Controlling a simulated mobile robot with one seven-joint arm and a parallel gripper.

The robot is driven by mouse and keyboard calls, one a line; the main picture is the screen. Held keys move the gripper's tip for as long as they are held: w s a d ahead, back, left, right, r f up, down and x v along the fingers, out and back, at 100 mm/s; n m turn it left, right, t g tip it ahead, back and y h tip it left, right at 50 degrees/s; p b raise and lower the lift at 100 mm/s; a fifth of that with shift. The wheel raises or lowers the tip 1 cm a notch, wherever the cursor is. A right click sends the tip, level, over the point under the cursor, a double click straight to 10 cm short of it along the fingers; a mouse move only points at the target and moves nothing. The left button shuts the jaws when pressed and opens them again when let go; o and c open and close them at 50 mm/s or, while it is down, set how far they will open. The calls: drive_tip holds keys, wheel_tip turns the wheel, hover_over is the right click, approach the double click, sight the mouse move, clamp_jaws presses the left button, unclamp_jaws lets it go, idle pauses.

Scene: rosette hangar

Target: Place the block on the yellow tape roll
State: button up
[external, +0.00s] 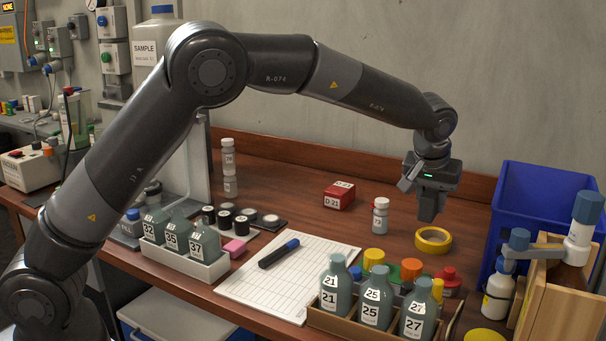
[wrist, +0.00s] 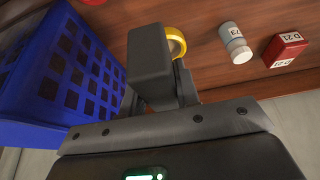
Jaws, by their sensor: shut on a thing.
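My gripper (external: 434,185) is shut on a dark grey block (external: 430,207) and holds it in the air, above the right part of the bench. In the wrist view the block (wrist: 148,62) sticks out from between the fingers and hides part of the scene behind it. The yellow tape roll (external: 420,243) lies flat on the wooden bench, below the block and apart from it. In the wrist view the roll (wrist: 178,40) shows just beyond the block's right side, partly hidden by it.
A blue crate (external: 535,185) stands close to the right. A small white bottle (external: 380,218) and a red box marked D 21 (external: 339,195) stand to the left. Grey bottles in a tray (external: 350,322) and several coloured caps fill the front. Bare bench surrounds the roll's back side.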

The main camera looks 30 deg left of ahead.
drive_tip(key=s+d, duration=0.1)
drive_tip(key=d, duration=0.1)
hover_over(420, 237)
wheel_tip(420, 237, down, 7)
drive_tip(key=shift+r, duration=0.15)
drive_tip(key=shift+f, duration=1.95)
drive_tip(key=shift+f, duration=0.15)
drive_tip(key=o, duration=1.1)
drive_tip(key=shift+c, duration=0.2)
